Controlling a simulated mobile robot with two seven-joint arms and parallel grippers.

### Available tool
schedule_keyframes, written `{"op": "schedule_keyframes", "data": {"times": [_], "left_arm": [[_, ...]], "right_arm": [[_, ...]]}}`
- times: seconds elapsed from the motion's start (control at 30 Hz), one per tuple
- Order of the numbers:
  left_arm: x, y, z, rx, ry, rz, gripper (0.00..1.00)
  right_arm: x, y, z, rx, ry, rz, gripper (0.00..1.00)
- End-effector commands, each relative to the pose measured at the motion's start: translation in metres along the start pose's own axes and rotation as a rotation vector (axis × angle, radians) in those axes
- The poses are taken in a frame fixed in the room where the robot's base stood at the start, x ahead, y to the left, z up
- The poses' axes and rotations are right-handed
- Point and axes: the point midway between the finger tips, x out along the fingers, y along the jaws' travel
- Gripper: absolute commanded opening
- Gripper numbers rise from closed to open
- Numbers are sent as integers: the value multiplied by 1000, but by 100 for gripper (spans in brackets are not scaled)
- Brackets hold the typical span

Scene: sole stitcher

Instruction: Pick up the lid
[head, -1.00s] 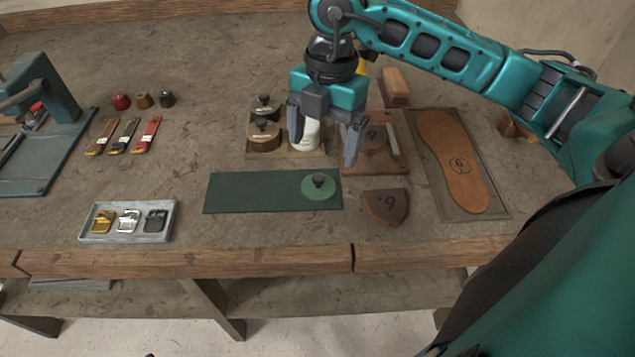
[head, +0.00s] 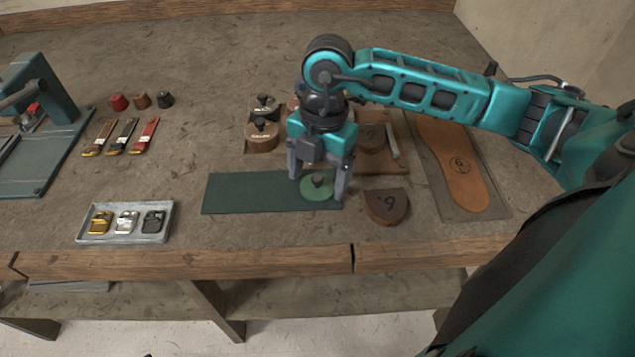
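The lid (head: 318,190) is a round green disc with a dark knob on top. It lies on the right end of the dark green mat (head: 245,192). My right gripper (head: 319,190) is directly over the lid, pointing down, with its fingers open on either side of the knob. The fingertips are low, near the lid's edges; I cannot tell if they touch it. My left gripper is not in view.
A heel piece (head: 386,207) marked with a number lies just right of the mat. Round brown containers (head: 262,136) stand behind it. A sole (head: 452,165) lies on a board at the right. A grey tray (head: 153,236) of buckles sits front left. The table's front edge (head: 200,263) is close.

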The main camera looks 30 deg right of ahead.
Motion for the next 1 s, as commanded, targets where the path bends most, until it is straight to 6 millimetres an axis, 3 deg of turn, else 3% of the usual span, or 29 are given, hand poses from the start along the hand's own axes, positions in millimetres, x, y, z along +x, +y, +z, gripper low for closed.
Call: {"op": "schedule_keyframes", "data": {"times": [0.07, 0.5, 0.77, 1.0], "left_arm": [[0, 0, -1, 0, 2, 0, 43], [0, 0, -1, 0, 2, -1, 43], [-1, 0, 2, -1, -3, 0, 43], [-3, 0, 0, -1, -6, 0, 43]], "right_arm": [[0, 0, 0, 0, 0, 0, 74], [0, 0, 0, 0, 0, 0, 33], [-2, 0, 0, 0, 0, 0, 33], [-24, 1, -2, 1, -1, 3, 33]]}}
